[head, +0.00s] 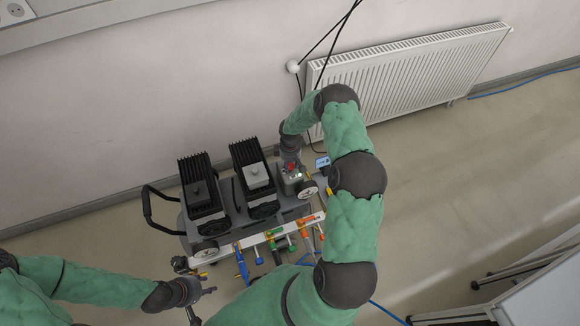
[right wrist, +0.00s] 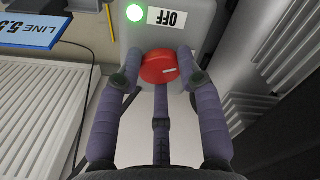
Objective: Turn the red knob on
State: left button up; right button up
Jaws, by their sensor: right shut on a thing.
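The red knob (right wrist: 158,67) is round, with a short pale mark on its face, and sits on a grey control box (right wrist: 205,18). A little of the knob's red (head: 291,166) shows under my right gripper in the head view. My right gripper (right wrist: 160,75) has its three fingers closed around the knob, from both sides and below in the wrist view. A white label (right wrist: 168,17) reading OFF appears upside down beside a lit green lamp (right wrist: 134,13). My left gripper (head: 203,302) is empty, its fingers spread apart, at the lower left.
The box is on a compressor unit with two black finned motors (head: 202,185) and a front pipe with coloured valves (head: 262,238). A white radiator (head: 410,75) is on the wall behind. A small blue-framed display (right wrist: 28,22) is close to the box.

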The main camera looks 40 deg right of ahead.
aim_at(291, 167)
jog(key=m+b, duration=0.2)
jog(key=m, duration=0.3)
jog(key=shift+s+d, duration=0.1)
jog(key=shift+s, duration=0.05)
dwell(0.6)
jog(key=o, duration=1.2)
jog(key=shift+s, duration=0.1)
jog(key=shift+c, duration=0.2)
jog(key=shift+w+r, duration=0.2)
jog(key=shift+r, duration=0.3)
notch_tip(291, 167, up, 11)
jog(key=shift+s, duration=0.15)
